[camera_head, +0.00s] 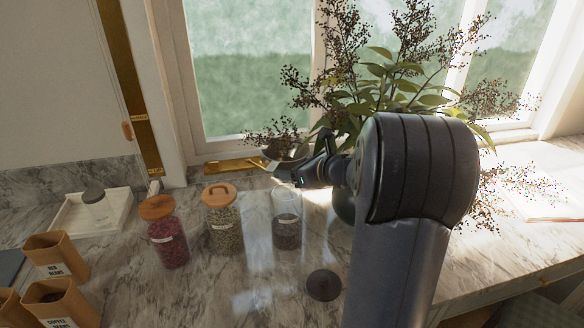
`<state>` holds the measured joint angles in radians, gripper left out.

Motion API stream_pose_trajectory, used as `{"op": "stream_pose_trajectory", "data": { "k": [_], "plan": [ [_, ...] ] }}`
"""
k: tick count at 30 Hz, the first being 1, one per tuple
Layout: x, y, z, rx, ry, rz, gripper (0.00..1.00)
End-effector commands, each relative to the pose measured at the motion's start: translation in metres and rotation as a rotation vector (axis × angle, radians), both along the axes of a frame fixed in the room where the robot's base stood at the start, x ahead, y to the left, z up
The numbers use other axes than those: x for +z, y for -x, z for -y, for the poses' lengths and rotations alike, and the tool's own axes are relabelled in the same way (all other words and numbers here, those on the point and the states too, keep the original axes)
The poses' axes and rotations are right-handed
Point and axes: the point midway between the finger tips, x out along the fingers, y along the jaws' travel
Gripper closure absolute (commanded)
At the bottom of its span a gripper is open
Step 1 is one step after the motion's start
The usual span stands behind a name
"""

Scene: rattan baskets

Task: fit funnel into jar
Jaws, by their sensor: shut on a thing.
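An open glass jar (287,225) stands on the marble counter, partly filled with dark contents. My gripper (290,176) is above and just behind the jar's mouth in the picture. It is shut on a small pale piece, apparently the funnel (281,172), which looks tilted. The funnel is small in view and partly hidden by the gripper, so its exact shape and its gap to the jar rim cannot be told. A dark round lid (323,285) lies on the counter in front of the jar.
Two lidded jars, one red-filled (167,235) and one green-filled (223,220), stand left of the open jar. A leafy plant (390,80) stands behind my arm by the window.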

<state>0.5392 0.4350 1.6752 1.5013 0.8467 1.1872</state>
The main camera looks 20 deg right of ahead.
Motion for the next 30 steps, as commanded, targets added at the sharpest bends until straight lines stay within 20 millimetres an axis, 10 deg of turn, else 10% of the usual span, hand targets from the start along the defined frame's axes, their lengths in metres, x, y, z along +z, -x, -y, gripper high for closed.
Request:
{"op": "stream_pose_trajectory", "data": {
  "k": [30],
  "plan": [
    [-0.056,0.0,0.0,0.0,0.0,0.0,0.66]
  ]
}}
